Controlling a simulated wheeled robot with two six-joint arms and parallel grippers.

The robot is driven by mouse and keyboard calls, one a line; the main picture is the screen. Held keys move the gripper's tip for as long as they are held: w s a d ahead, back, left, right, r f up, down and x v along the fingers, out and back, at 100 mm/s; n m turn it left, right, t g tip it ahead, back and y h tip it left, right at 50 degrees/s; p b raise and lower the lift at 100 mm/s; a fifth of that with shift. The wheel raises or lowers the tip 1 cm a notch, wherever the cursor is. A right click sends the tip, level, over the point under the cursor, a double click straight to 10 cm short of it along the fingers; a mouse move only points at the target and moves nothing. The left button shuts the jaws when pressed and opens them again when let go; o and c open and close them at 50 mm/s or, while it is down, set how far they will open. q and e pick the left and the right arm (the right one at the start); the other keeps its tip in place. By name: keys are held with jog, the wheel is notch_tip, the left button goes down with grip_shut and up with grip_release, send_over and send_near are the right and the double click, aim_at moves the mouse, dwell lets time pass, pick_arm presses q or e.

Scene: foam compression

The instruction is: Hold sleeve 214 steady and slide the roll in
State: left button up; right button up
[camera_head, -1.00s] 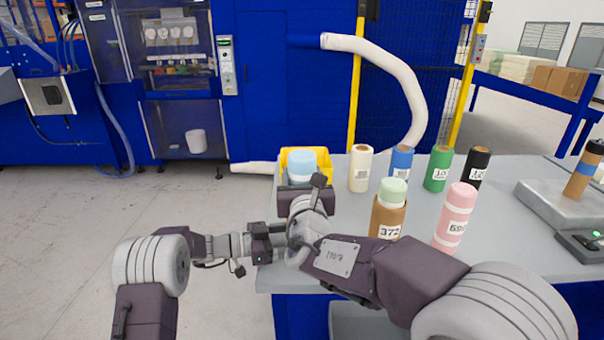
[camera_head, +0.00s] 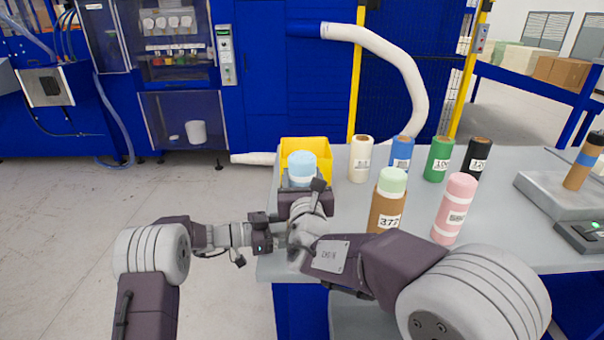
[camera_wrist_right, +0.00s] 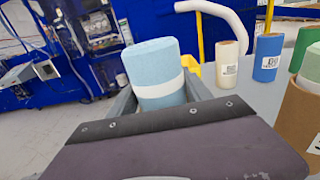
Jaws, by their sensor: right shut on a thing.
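My right gripper (camera_head: 303,188) is shut on a light blue roll with a white band (camera_head: 301,168). The roll stands upright between grey fingers in the right wrist view (camera_wrist_right: 157,75). It is in front of a yellow bin (camera_head: 318,150) at the table's left end. My left arm reaches in from the left, and its wrist (camera_head: 260,235) is beside my right wrist. The left fingers are hidden, so their state does not show. No label reading 214 is legible. A brown sleeve marked 372 (camera_head: 384,215) stands on the table with a pale green roll (camera_head: 391,181) in its top.
A pink roll (camera_head: 452,215) stands right of the brown sleeve. White (camera_head: 360,160), blue (camera_head: 401,152), green (camera_head: 438,160) and black (camera_head: 474,160) rolls stand behind. A grey platform (camera_head: 545,195) with a brown roll is at the right.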

aim_at(303, 182)
jog(key=shift+f, duration=0.7)
jog(key=shift+f, duration=0.4)
jog(key=o, duration=1.3)
jog(key=shift+o, duration=0.6)
jog(key=shift+f, duration=0.1)
jog(key=shift+s+d+r, duration=0.1)
jog(key=shift+s+r, duration=0.45)
jog(key=shift+s, duration=0.6)
jog(key=shift+s+d+r, duration=0.1)
jog(key=shift+s+r, duration=0.45)
jog(key=shift+s, duration=0.65)
jog(key=shift+s+d+r, duration=0.1)
jog(key=shift+s+r, duration=0.45)
jog(key=shift+s, duration=0.6)
pick_arm(q)
jog(key=o, duration=1.1)
jog(key=shift+c, duration=0.2)
